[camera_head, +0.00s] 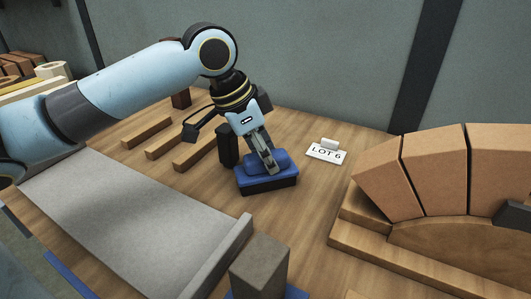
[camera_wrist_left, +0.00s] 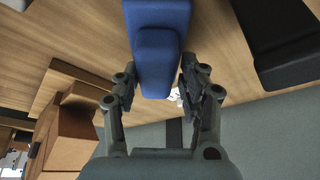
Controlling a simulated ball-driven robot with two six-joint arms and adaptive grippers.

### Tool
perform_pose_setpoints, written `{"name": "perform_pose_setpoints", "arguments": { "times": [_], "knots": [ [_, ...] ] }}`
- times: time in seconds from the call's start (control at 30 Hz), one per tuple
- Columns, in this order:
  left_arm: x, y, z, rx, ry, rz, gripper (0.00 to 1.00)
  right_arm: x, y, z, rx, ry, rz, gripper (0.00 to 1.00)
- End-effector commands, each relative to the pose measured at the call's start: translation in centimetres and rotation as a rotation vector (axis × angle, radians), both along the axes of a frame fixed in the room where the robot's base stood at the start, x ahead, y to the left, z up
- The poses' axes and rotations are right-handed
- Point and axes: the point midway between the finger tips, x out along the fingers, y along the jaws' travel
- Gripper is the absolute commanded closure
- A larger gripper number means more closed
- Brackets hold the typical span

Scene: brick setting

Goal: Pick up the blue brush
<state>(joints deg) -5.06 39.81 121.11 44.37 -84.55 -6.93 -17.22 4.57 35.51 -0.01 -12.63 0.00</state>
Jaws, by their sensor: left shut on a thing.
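The blue brush (camera_head: 272,178) has a blue body with a raised blue grip and a black underside. It stands on the wooden table in the middle of the head view, and I cannot tell whether it is lifted clear. My left gripper (camera_head: 271,169) points down at it and is shut on its raised grip. In the left wrist view the blue brush (camera_wrist_left: 160,45) lies between the two fingers of the left gripper (camera_wrist_left: 157,88). My right gripper is not in view.
A brick arch (camera_head: 430,172) on a wooden form fills the right. A grey slab (camera_head: 130,220) lies at left, a grey block (camera_head: 259,266) in front. Wooden strips (camera_head: 148,133) lie behind.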

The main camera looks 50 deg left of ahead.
Motion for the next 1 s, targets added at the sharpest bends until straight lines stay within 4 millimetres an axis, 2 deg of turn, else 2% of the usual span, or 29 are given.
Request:
{"name": "perform_pose_setpoints", "arguments": {
  "times": [0.27,0.47,0.8,0.9,1.0],
  "knots": [
    [0.0,0.0,1.0,0.001,-0.003,-0.001,1.00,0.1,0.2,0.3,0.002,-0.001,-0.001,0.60],
    [0.1,0.1,4.1,0.004,-0.004,-0.002,1.00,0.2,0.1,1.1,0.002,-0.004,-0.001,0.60],
    [-3.3,-7.2,8.8,-0.012,-0.007,-0.001,1.00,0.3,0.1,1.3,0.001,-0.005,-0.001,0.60],
    [-4.0,-8.7,9.8,-0.011,-0.006,0.000,1.00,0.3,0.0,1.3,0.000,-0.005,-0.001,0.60],
    [-4.5,-9.5,10.7,-0.008,-0.003,0.000,1.00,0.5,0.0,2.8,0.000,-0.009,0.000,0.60]
  ]
}}
